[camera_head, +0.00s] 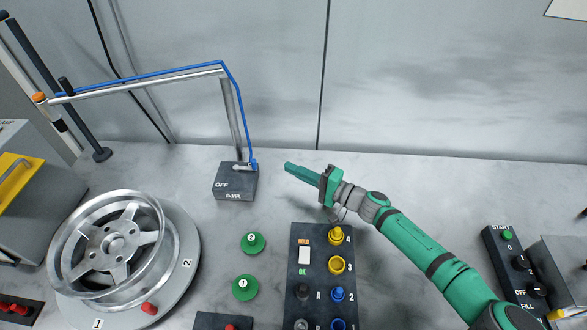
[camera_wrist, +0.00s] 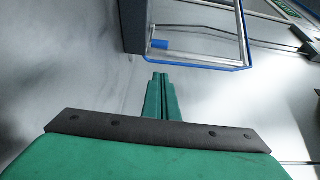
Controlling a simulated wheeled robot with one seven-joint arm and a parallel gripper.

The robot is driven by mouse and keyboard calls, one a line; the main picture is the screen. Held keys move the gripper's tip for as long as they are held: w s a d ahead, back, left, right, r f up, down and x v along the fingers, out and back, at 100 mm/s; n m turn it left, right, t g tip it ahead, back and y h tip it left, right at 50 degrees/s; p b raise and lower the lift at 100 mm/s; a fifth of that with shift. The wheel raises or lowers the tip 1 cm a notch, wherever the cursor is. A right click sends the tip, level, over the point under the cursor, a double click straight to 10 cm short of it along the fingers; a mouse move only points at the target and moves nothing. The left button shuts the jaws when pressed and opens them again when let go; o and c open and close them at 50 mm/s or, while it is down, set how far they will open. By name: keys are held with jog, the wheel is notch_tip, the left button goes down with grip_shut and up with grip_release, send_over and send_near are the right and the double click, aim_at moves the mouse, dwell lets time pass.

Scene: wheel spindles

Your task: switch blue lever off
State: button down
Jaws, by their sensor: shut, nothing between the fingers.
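The dark box marked OFF and AIR (camera_head: 235,185) stands on the bench left of centre in the head view. A small blue lever (camera_head: 254,165) shows at its top right corner, at the foot of the metal pipe; a blue piece (camera_wrist: 160,44) in the wrist view looks like the same lever. My green gripper (camera_head: 287,167) is shut and empty. Its tips point left toward the lever, with a gap between them. In the wrist view the closed fingers (camera_wrist: 160,78) point up the picture, just below the blue piece. The lever's exact angle is too small to read.
A blue hose (camera_head: 150,75) runs along the bent pipe. A wheel (camera_head: 118,238) sits on a round plate at the left. Green knobs (camera_head: 252,243) and a panel of numbered yellow and blue knobs (camera_head: 312,270) lie in front. The bench behind my gripper is clear.

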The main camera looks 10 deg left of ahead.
jog(key=w+n+g, duration=0.1)
jog(key=w+g, duration=0.1)
jog(key=w, duration=0.1)
jog(key=w+a+r+n+g+y, duration=0.1)
jog(key=w, duration=0.1)
jog(key=shift+n, duration=0.3)
jog(key=shift+w+a+f+n+g, duration=0.2)
jog(key=shift+w+n+g, duration=0.15)
jog(key=shift+g, duration=0.55)
jog(key=shift+w+f+g, duration=0.15)
jog(key=shift+f+g, duration=0.15)
jog(key=a, duration=1)
jog(key=shift+w, duration=0.35)
jog(key=shift+s+d+f, duration=0.1)
jog(key=shift+s+d, duration=0.1)
jog(key=shift+s, duration=0.05)
jog(key=shift+s+d, duration=0.2)
jog(key=shift+s, duration=0.65)
jog(key=shift+s+d, duration=0.2)
jog(key=shift+s, duration=0.65)
